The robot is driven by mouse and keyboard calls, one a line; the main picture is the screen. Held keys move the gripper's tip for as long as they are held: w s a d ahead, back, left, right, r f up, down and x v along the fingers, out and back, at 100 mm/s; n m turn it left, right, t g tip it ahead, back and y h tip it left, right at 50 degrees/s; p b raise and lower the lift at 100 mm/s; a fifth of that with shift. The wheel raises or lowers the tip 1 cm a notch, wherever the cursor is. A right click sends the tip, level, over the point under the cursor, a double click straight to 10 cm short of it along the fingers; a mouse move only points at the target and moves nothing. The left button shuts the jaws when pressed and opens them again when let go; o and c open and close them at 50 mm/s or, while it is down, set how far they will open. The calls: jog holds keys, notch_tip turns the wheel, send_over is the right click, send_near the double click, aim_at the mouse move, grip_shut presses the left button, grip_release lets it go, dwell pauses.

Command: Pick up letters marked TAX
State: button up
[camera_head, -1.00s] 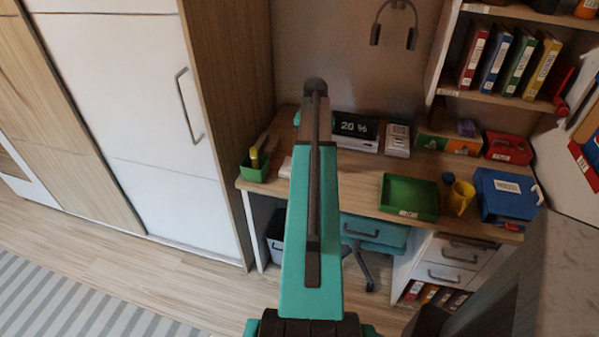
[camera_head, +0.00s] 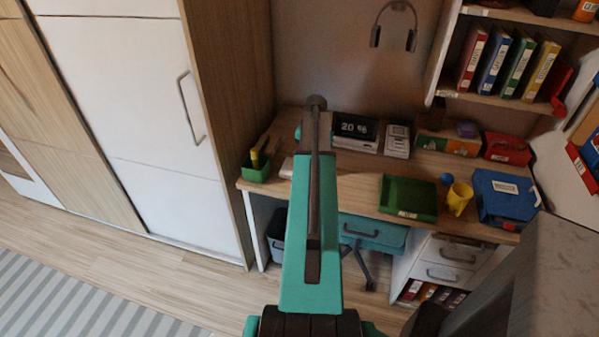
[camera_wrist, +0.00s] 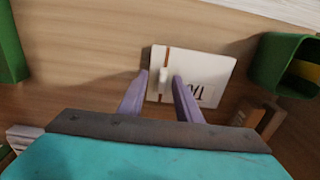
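A flat white letter or letter stack (camera_wrist: 213,72) lies on the wooden desk in the wrist view, with a brown strip and a black-lettered label that seems to read TAX, turned around. A small white raised piece is on it between my fingers. Its left edge shows in the head view (camera_head: 287,167), beside my arm. My gripper (camera_wrist: 160,77) has its two purple fingers apart over the letter's near left part. Nothing is visibly clamped. Whether the fingertips touch it, I cannot tell. In the head view my arm hides the gripper.
A green pen cup (camera_head: 256,170) stands at the desk's left end. A tall wardrobe (camera_head: 222,120) borders the desk's left.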

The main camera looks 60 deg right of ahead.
dwell(0.5)
grip_shut()
jog(key=shift+r, duration=0.1)
jog(key=shift+r+b, duration=0.6)
jog(key=shift+r, duration=0.75)
jog(key=shift+s+a+r, duration=0.1)
jog(key=shift+a+r, duration=0.05)
jog(key=shift+r, duration=0.15)
jog(key=s+a+b, duration=0.1)
jog(key=s+a, duration=0.3)
jog(key=a, duration=0.2)
jog(key=s+a+r+b, duration=0.1)
jog(key=s+a+b, duration=0.1)
jog(key=s+a, duration=0.2)
jog(key=a, duration=0.3)
jog(key=shift+a+r, duration=0.15)
jog(key=shift+r, duration=0.1)
jog(key=shift+s, duration=0.1)
